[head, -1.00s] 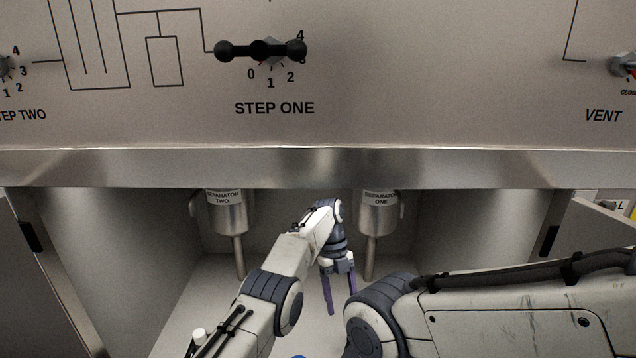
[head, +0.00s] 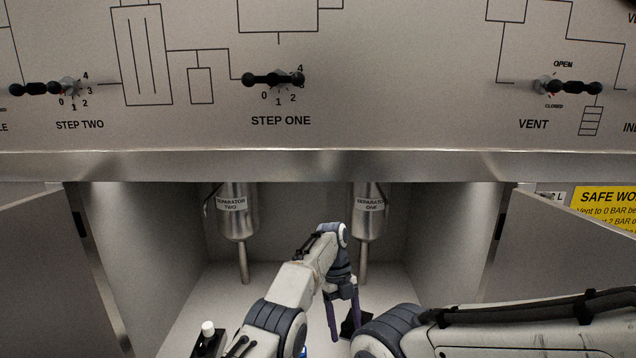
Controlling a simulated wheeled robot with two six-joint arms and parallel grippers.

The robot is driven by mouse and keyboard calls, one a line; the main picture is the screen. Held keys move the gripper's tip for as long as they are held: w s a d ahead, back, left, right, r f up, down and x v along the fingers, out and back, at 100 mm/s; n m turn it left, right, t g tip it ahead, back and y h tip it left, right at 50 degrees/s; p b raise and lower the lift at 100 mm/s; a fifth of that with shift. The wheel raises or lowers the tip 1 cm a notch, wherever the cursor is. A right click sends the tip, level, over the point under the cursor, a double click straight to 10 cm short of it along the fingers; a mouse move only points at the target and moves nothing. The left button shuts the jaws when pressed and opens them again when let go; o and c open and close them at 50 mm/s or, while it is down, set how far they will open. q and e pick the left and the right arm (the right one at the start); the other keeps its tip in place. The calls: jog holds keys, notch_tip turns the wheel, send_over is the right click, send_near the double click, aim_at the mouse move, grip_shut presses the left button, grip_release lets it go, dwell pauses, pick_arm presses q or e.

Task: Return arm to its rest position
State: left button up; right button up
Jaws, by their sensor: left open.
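My left gripper (head: 345,316) has purple fingers that point down and stand apart. It is open and empty, inside the open cabinet under the panel, in front of the separator one vessel (head: 369,227). My left arm (head: 300,283) reaches in from the bottom of the head view. My right arm (head: 530,330) lies across the lower right; its gripper is outside the picture. The separator two vessel (head: 238,222) hangs to the left of the gripper.
The panel's steel lower edge (head: 300,165) runs above the arms. Open cabinet doors stand at left (head: 50,265) and right (head: 565,255). A black item with a white cap (head: 208,328) is on the cabinet floor. Knobs (head: 272,79) project from the panel.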

pick_arm(q)
jog(key=s+a+r+n+t, duration=0.2)
jog(key=a+r+n, duration=0.2)
jog(key=a+n, duration=0.45)
jog(key=s+a+r+n+t, duration=0.2)
jog(key=a+r+n, duration=0.2)
jog(key=a+n, duration=0.45)
jog(key=s+a+n+t+y, duration=0.1)
jog(key=s+a+n, duration=0.3)
jog(key=s+n, duration=0.4)
jog(key=s+a+n+t+y, duration=0.15)
jog(key=s+a+n, duration=0.35)
jog(key=s, duration=0.6)
jog(key=s+d+r+m+g+h, duration=0.1)
jog(key=s+d+r+m, duration=0.2)
jog(key=s+d, duration=0.4)
jog(key=s+d+r+m+g+h, duration=0.1)
jog(key=s+d+r+m+g, duration=0.2)
jog(key=s+d, duration=0.4)
notch_tip(320, 180, up, 37)
jog(key=t+p, duration=0.1)
jog(key=p, duration=3.5)
jog(key=shift+d+f+m+p, duration=0.15)
jog(key=shift+f+m+p, duration=0.05)
jog(key=shift+m+p, duration=0.1)
